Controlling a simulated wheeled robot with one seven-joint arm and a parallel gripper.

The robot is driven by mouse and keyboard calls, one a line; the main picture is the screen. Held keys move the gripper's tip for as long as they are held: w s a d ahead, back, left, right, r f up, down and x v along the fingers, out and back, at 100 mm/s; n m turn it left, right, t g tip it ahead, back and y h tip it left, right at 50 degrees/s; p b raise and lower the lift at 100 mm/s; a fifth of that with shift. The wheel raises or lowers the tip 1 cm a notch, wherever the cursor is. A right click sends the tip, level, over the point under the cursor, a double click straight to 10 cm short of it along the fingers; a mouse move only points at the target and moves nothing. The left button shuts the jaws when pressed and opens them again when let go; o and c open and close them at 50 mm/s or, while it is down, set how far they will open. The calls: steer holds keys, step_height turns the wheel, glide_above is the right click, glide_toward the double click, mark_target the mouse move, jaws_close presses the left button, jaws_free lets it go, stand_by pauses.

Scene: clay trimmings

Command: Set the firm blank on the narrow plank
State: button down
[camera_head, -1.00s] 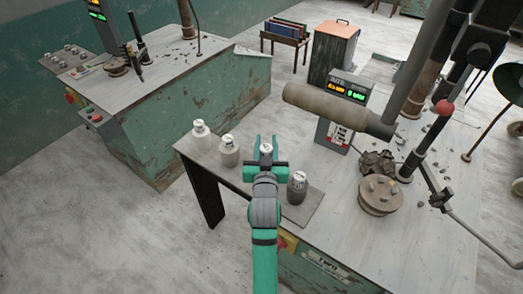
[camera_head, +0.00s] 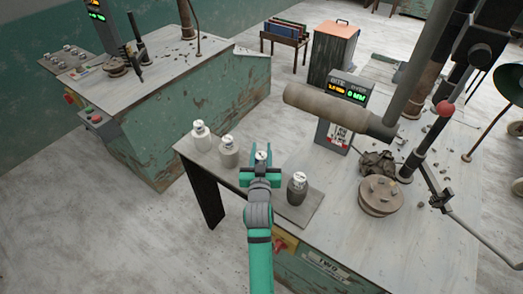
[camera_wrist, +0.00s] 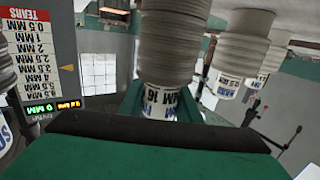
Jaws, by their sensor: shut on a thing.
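My gripper (camera_head: 261,165) is shut on a pale ridged blank with a white label (camera_wrist: 160,102). The label reads upside down in the wrist view and only partly shows, with "16" and "MM". In the head view only the blank's white top (camera_head: 262,156) shows between the fingers. My gripper is over the narrow grey plank (camera_head: 226,178); I cannot tell whether the blank touches it. Two pale blanks, one at the far left (camera_head: 200,134) and one nearer (camera_head: 228,152), stand left of my gripper. A dark blank (camera_head: 297,188) stands close on the right.
The bench (camera_head: 345,235) at right carries a round wheel (camera_head: 380,197), clay scraps and a display post (camera_head: 338,118). A second green bench (camera_head: 185,110) stands at left. The floor in front of the plank is clear.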

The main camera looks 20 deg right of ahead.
steer(key=c, duration=1.3)
jaws_free()
steer(key=shift+f, duration=0.1)
steer(key=shift+s, duration=0.1)
steer(key=s+a+f+n+y, duration=0.1)
steer(key=s+a+f, duration=0.35)
steer(key=s, duration=0.75)
steer(key=s+a+f+n+y, duration=0.1)
steer(key=s+a+y, duration=0.1)
steer(key=s+a, duration=0.8)
steer(key=s+a+f+n+y, duration=0.1)
steer(key=s+a+f, duration=0.2)
steer(key=s, duration=1.2)
steer(key=s+a+r+g+y, duration=0.1)
steer(key=s+r, duration=0.1)
steer(key=s, duration=0.8)
steer(key=shift+s+a+n+y, duration=0.2)
steer(key=shift+n+y, duration=0.1)
steer(key=shift+n, duration=0.1)
steer(key=shift+r, duration=0.1)
